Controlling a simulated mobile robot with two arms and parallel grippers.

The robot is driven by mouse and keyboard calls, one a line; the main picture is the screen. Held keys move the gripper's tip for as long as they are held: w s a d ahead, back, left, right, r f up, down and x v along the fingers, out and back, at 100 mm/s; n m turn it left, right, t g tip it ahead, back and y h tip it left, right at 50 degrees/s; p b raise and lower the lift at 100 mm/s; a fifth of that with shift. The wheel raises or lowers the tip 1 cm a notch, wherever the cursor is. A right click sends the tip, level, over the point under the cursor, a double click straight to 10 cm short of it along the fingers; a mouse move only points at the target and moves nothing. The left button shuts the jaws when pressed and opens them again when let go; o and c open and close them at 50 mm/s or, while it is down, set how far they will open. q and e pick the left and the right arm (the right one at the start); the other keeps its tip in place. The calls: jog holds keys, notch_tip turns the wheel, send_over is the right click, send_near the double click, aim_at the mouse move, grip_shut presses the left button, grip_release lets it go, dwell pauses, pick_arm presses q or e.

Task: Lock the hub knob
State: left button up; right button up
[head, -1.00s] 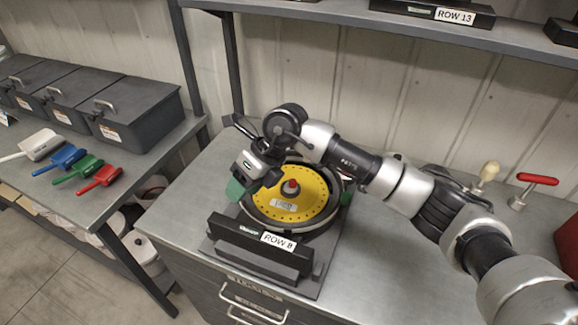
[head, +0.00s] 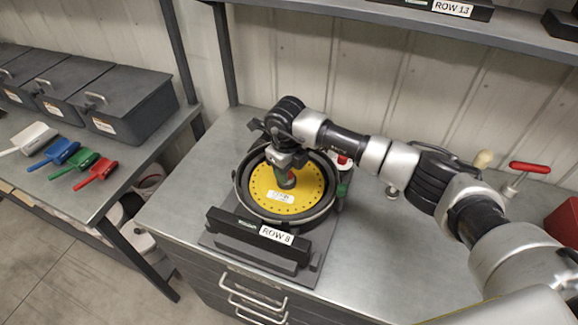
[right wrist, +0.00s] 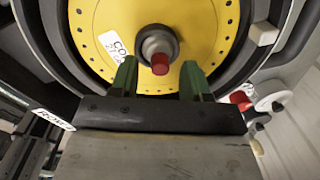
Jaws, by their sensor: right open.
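The seed meter (head: 243,197) sits on the metal cabinet top with a yellow seed plate (head: 262,192) in it. The plate also shows in the right wrist view (right wrist: 100,28). The hub knob (right wrist: 160,62), red on a grey hub, stands at the plate's centre. My right gripper (head: 286,181) points down over the hub and mostly hides the knob in the head view. In the right wrist view its green fingers (right wrist: 158,78) are open, one on each side of the knob, with gaps visible. My left gripper is not in view.
A black bar labelled ROW 8 (head: 240,228) stands in front of the meter. A red-and-white fitting (head: 344,160) is at its right side. Coloured scoops and grey bins (head: 130,105) are on the left bench.

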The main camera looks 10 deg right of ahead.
jog(key=shift+f, duration=0.55)
jog(key=shift+c, duration=0.2)
grip_shut()
